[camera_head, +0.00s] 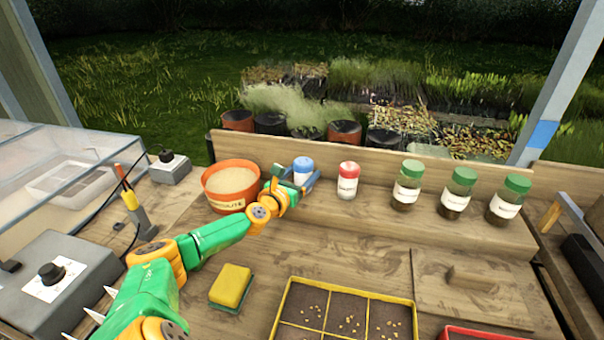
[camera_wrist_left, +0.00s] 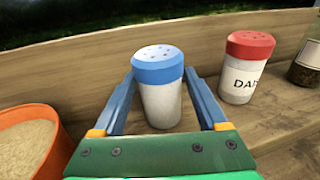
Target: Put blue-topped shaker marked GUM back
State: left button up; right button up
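The blue-topped shaker (camera_head: 302,170) has a white body and stands upright at the back of the bench, between the orange tub and the red-topped shaker. My left gripper (camera_head: 298,182) is at it, one blue finger on each side. In the left wrist view the shaker (camera_wrist_left: 160,105) sits centred between the fingers of my left gripper (camera_wrist_left: 160,78). The fingertips lie close beside its cap, and I cannot tell whether they touch. No lettering shows on its visible side. My right gripper is not in view.
The orange tub (camera_head: 231,200) is close on the left, the red-topped shaker (camera_head: 347,184) close on the right. Several green-topped jars (camera_head: 407,187) stand farther right. A yellow sponge (camera_head: 231,284) and a seed tray (camera_head: 277,323) lie in front. A back board (camera_head: 440,163) rises behind.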

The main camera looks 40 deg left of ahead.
pick_arm(q)
jog(key=shift+o, duration=0.9)
jog(key=p+v, duration=0.1)
jog(key=v, duration=0.5)
jog(key=shift+s+d+r, duration=0.1)
jog(key=shift+s+d, duration=0.05)
jog(key=shift+s, duration=0.4)
jog(key=shift+r, duration=0.1)
